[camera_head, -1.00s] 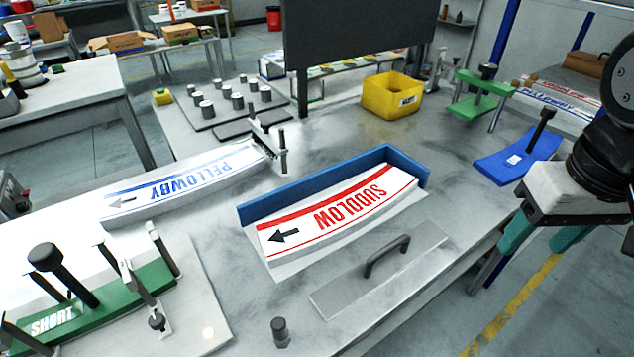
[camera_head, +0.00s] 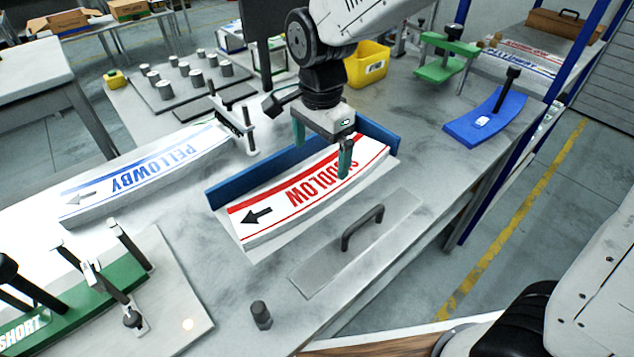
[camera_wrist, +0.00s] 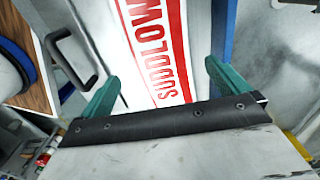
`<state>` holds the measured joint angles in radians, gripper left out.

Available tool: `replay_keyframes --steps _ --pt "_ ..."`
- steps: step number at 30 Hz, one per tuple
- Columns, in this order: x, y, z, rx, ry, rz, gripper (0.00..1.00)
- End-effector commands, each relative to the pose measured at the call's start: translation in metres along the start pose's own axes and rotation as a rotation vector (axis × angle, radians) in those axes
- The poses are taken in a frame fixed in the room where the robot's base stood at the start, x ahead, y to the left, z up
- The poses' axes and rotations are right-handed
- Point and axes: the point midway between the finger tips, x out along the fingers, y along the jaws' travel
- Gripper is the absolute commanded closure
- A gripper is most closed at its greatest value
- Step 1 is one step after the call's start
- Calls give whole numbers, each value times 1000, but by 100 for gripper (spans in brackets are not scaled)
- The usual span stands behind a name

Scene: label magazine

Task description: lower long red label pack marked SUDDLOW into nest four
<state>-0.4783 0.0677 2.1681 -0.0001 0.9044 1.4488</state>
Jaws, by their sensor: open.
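The long, curved red-striped label pack marked SUDDLOW (camera_head: 258,212) lies on a white sheet against a blue L-shaped fence (camera_head: 228,190), its black arrow pointing left. It also shows in the wrist view (camera_wrist: 160,25). My gripper (camera_head: 322,160) is open over the right part of the pack, partly hiding the lettering. In the wrist view its green fingers (camera_wrist: 163,75) stand apart, one towards each long side of the pack. The gap between fingertips and pack is hard to judge. I cannot tell which place is nest four.
A blue-striped PELLOWBY pack (camera_head: 150,175) lies at left under a clamp. A green SHORT fixture (camera_head: 70,305) is at front left. A metal plate with a handle (camera_head: 325,265) lies in front of the pack. A yellow bin (camera_head: 368,65) and a blue curved block (camera_head: 490,122) stand behind and right.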

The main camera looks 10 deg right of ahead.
Motion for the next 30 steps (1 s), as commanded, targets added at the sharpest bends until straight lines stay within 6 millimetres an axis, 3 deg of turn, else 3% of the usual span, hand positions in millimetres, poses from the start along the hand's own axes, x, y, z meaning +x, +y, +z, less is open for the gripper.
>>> replay_keyframes --steps 15,25,26,30 --pt "67 1 5 6 -1 4 0" --pt "75 0 5 5 0 1 0" --pt "75 0 5 5 0 1 6" --pt "75 0 5 5 0 1 44"
